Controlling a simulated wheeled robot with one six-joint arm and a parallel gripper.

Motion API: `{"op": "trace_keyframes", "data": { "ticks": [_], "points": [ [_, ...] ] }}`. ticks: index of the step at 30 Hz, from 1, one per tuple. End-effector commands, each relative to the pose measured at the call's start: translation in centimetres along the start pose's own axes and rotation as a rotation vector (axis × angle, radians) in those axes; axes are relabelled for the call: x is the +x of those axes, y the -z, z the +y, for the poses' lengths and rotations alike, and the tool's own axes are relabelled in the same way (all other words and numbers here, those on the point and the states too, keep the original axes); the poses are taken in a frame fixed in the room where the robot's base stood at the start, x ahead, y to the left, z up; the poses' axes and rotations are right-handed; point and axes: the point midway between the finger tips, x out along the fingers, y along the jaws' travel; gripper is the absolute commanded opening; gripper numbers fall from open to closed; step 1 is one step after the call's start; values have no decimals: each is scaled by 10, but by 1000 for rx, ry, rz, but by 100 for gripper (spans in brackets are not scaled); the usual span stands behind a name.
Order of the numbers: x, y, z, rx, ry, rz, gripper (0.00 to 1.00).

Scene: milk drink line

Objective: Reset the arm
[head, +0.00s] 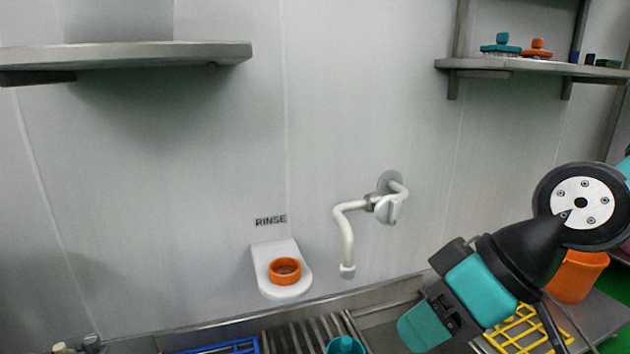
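My arm comes in from the right edge, with a round grey-and-black joint and a black wrist link. My gripper (462,300), teal and black, hangs at the lower right, tilted down and to the left. It is in front of the sink area and the wall. Its fingertips cannot be made out, so I cannot tell whether it is open or shut. No held object is clearly visible.
A white wall holder marked RINSE carries an orange ring (285,271). A white tap (347,240) is right of it. Below are a metal drain rack (300,336), a yellow rack (528,330) and an orange bucket (577,276). Shelves (150,54) hang above; the middle wall is clear.

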Motion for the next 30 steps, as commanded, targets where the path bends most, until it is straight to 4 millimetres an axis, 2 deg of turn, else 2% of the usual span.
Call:
{"op": "trace_keyframes", "data": {
  "ticks": [1, 5, 14, 30],
  "points": [
    [-21, -8, -16, 21, -14, -76, 39],
    [-57, -43, -38, 122, -83, -274, 39],
    [-129, 1, -65, 136, -84, -285, 39],
    [-291, 101, -128, 135, -82, -284, 39]
  ]
}}
